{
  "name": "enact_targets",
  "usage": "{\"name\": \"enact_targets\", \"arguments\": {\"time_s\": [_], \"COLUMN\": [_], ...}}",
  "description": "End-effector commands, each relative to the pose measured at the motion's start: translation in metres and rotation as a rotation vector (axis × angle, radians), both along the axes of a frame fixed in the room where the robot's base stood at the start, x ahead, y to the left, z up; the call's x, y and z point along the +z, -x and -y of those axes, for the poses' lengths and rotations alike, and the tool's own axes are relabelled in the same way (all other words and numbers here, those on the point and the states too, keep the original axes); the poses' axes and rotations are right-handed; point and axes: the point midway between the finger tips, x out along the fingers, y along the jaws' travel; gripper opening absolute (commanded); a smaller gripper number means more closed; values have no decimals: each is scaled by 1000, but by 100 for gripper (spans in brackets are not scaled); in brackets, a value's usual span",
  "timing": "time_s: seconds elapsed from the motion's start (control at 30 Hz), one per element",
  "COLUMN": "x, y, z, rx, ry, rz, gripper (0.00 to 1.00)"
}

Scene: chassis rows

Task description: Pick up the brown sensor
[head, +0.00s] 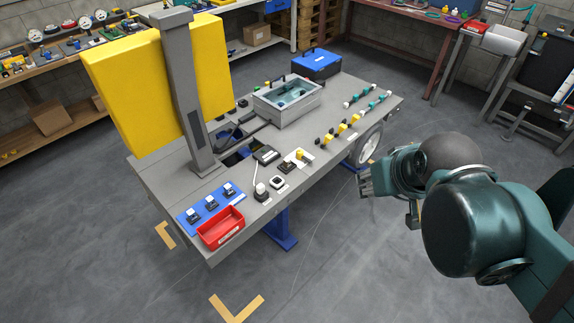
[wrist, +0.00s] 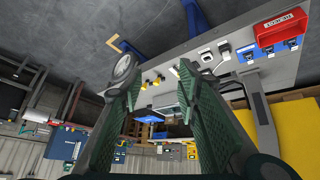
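I cannot make out a clearly brown sensor in either view. Several small parts stand on the grey chassis table (head: 300,128). Three small dark sensors sit on a blue mat (head: 191,228) at its near left end. A row of small yellow and dark parts (head: 342,130) lies along the near right edge, with teal and white parts (head: 368,97) beyond. My gripper (head: 366,184) is off the table's right side, apart from everything. In the wrist view my gripper (wrist: 158,70) has its two green fingers spread, with nothing held between them.
A red bin (head: 221,228) stands at the near left corner. A grey post (head: 190,100) with a yellow panel (head: 125,95) rises on the left. A grey tray (head: 287,110) and a blue box (head: 316,63) stand behind. Floor beside the table is clear.

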Motion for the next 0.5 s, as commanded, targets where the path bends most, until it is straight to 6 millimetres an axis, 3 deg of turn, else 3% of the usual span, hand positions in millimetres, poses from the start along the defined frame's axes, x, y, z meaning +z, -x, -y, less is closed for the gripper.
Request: {"name": "enact_targets", "arguments": {"time_s": [0.5], "x": [17], "y": [-69], "z": [-19], "rx": [288], "ry": [157], "rz": [-82], "gripper": [33]}}
